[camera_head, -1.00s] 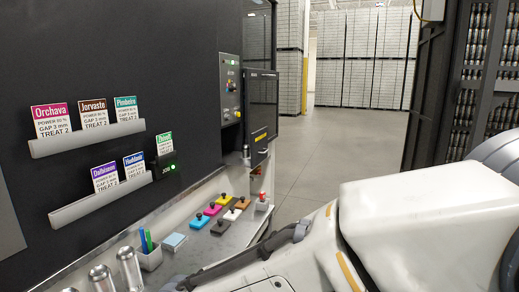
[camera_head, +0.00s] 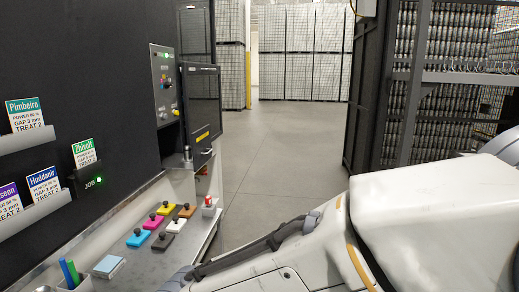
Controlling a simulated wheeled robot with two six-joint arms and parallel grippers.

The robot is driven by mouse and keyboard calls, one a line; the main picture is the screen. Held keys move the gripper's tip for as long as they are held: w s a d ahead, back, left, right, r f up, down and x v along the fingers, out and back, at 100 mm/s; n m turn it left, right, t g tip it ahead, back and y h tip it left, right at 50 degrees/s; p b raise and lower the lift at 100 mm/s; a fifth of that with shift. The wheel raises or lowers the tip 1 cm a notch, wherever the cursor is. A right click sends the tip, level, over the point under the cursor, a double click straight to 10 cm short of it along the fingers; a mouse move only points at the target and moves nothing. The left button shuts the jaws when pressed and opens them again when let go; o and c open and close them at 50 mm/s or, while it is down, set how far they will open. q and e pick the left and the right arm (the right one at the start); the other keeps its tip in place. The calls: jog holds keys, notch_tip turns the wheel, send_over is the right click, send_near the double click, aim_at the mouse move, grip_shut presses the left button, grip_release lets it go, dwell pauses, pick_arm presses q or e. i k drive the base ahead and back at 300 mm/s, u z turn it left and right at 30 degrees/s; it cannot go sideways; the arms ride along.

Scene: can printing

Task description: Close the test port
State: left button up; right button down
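A dark framed door or panel (camera_head: 203,100) with a yellow label stands at the right end of the black machine wall. It seems to stick out from the wall. I cannot tell for sure whether it is the test port's cover, and no marking reading "test port" is legible. A small metal knob (camera_head: 187,154) sits at its lower left. My white arm fills the lower right of the view, well in front of the panel. Neither gripper's fingers show in this view.
A grey control box (camera_head: 165,87) is left of the panel. A metal ledge (camera_head: 150,262) below carries several coloured knobbed blocks, a red-topped button (camera_head: 209,203), a blue pad (camera_head: 108,266) and a pen cup. Job cards line the wall. The floor (camera_head: 285,150) beyond is clear.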

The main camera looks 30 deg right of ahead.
aim_at(194, 157)
jog(key=z, duration=0.8)
jog(key=i, duration=0.9)
jog(key=z, duration=0.7)
jog(key=i, duration=1.1)
jog(key=u, duration=0.9)
jog(key=i, duration=1.05)
jog(key=u, duration=1)
